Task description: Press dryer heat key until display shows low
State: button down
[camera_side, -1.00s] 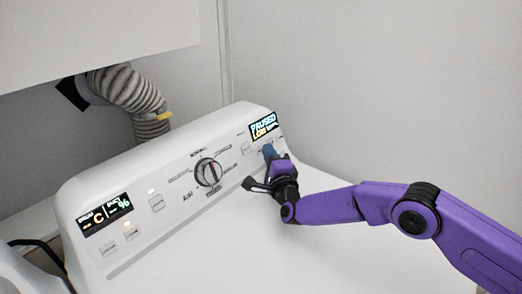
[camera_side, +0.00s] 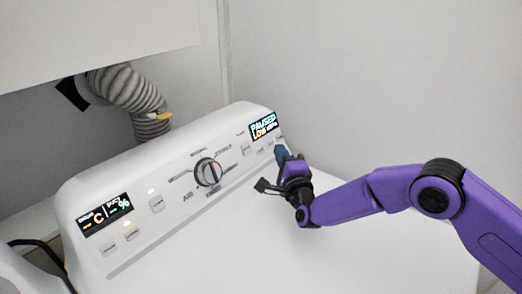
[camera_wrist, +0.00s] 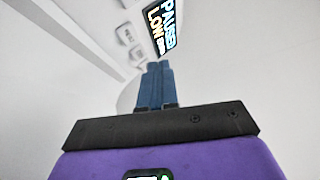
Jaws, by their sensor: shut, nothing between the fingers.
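The dryer's white control panel (camera_side: 130,222) slopes across the side view. Its right display (camera_side: 263,126) reads PAUSED with LOW below it. The same display shows in the wrist view (camera_wrist: 160,27), also with LOW. A row of small keys (camera_side: 260,149) lies under the display; their labels are too small to read. My gripper (camera_side: 281,153) is shut and empty, its blue fingertips close to the right end of the key row. In the wrist view the fingertips (camera_wrist: 157,66) are together just below the display. I cannot tell whether they touch a key.
A round dial (camera_side: 208,172) sits mid-panel, and a second display (camera_side: 105,214) with keys is at the left. A grey ribbed hose (camera_side: 135,95) rises behind. The white dryer top (camera_side: 215,250) in front is clear.

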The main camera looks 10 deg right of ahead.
jog(key=shift+s+d+r, duration=0.35)
jog(key=shift+s+d, duration=0.3)
jog(key=shift+s, duration=0.05)
dwell(1.5)
jog(key=s+d+r+n+g+y, duration=0.1)
jog(key=s+d+n+g+y, duration=0.15)
jog(key=s+n+g, duration=0.5)
jog(key=s+d+r+n+g+y, duration=0.1)
jog(key=s+r+n+g+y, duration=0.3)
jog(key=s+n, duration=0.65)
jog(key=s+d+f+n+g+h, duration=0.2)
jog(key=s+d+n+g+h, duration=0.2)
jog(key=s+d, duration=1.1)
jog(key=s+d+f+n+g+h, duration=0.2)
jog(key=s+d+n+g+h, duration=0.2)
jog(key=s+d+n, duration=0.4)
jog(key=s+d+h, duration=0.1)
jog(key=s+d, duration=0.6)
jog(key=d, duration=0.1)
jog(key=shift+s+d+f, duration=0.2)
jog(key=shift+d+f, duration=0.1)
